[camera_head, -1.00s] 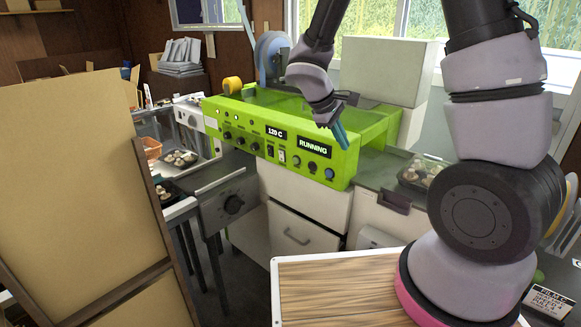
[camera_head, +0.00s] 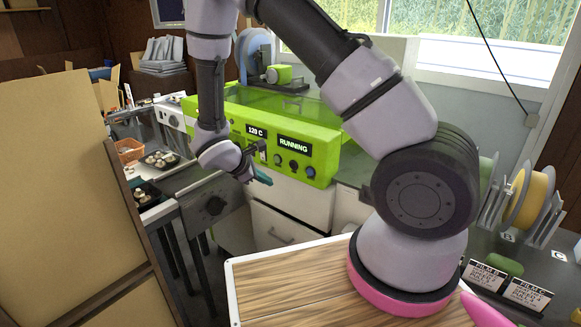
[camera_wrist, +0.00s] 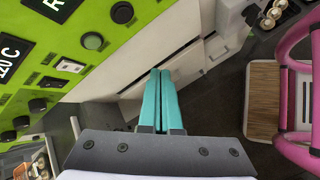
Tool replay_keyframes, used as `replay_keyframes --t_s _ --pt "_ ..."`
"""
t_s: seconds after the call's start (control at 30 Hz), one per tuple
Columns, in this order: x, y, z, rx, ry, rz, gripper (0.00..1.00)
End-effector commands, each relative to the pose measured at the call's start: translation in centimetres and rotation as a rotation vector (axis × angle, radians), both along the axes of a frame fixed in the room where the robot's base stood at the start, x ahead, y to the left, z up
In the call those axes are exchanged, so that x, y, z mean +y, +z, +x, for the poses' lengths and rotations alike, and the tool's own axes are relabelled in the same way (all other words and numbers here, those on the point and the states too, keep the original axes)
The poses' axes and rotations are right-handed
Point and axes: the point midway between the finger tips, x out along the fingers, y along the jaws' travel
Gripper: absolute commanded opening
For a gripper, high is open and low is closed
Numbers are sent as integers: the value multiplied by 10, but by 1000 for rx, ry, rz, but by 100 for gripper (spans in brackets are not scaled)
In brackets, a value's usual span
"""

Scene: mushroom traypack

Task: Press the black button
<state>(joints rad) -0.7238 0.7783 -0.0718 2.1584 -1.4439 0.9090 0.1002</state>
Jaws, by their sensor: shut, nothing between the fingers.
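The lime-green machine (camera_head: 325,150) carries round buttons under its RUNNING display (camera_head: 293,145). My gripper (camera_head: 266,180) has teal fingers, shut and empty, just below and in front of the panel, left of these buttons. In the wrist view the fingertips (camera_wrist: 160,72) appear apart from both buttons.
Black knobs (camera_wrist: 37,105) and small switches (camera_wrist: 70,65) sit on the same panel. White drawers (camera_head: 290,228) are below it. A wooden-topped board (camera_head: 290,280) lies in front, and a large tan panel (camera_head: 60,180) stands at left. Mushroom trays (camera_head: 160,159) are beyond.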

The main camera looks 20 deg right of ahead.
Motion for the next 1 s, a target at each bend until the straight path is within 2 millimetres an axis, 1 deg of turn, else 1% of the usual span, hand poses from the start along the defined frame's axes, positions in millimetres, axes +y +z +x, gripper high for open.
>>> replay_keyframes --t_s 0.13,0.23,0.5,0.7,0.83,1.0 --pt "-5 0 3 0 -2 0 0" --pt "-12 0 8 -1 -5 0 0" --pt "-44 0 31 -1 -5 0 0" --pt "-62 0 45 -1 -3 0 0" --pt "-68 0 50 0 -2 1 0" --pt "-71 0 52 0 -2 1 0"
